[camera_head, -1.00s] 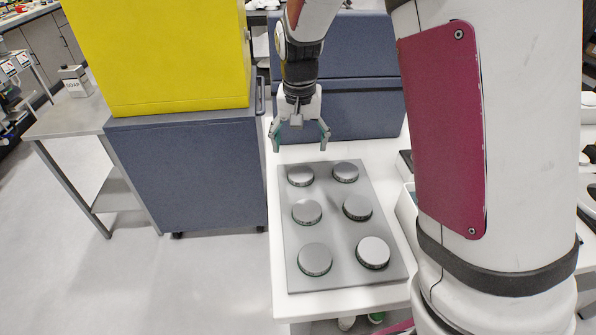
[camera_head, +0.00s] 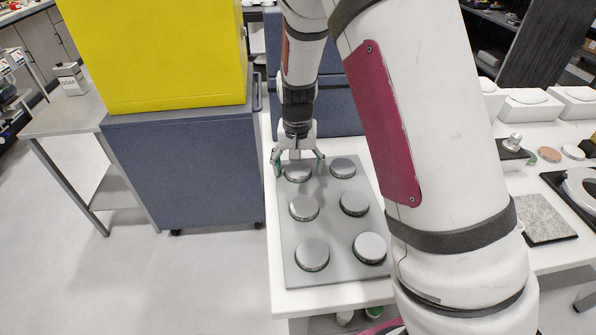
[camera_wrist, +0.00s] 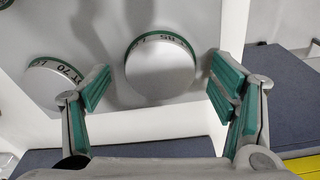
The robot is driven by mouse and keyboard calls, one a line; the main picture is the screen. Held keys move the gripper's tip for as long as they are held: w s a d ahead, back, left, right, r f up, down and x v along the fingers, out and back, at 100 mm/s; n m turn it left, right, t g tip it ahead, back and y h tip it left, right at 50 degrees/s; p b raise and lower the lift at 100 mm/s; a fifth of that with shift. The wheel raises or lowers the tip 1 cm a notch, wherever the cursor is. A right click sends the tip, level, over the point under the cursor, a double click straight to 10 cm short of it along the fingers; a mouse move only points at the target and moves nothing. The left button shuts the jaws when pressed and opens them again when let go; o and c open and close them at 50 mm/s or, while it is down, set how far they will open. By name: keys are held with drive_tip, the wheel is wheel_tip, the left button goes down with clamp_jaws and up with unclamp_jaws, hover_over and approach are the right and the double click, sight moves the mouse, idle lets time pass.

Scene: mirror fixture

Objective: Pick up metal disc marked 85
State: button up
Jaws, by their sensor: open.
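Several round metal discs with dark green rims sit in two columns on a grey plate (camera_head: 322,232). My gripper (camera_head: 298,164) is open above the far left disc (camera_head: 298,174). In the wrist view this disc (camera_wrist: 160,72) lies between my two spread green-padded fingers, slightly toward the far side. Its rim marking looks like 85, but it is small and partly blurred. The far right disc (camera_head: 342,167) stands beside it; in the wrist view its rim reads 70 (camera_wrist: 55,88). I cannot read the markings of the nearer discs.
The plate lies on a white table (camera_head: 350,296). A blue-grey cabinet (camera_head: 185,175) with a yellow box (camera_head: 155,55) stands to the left, and another blue-grey block (camera_head: 342,122) stands behind the plate. Various parts lie on the table at the right, including a speckled square tile (camera_head: 543,218).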

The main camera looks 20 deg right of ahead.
drive_tip(key=shift+c, duration=0.3)
drive_tip(key=c, duration=1.3)
drive_tip(key=shift+r, duration=0.1)
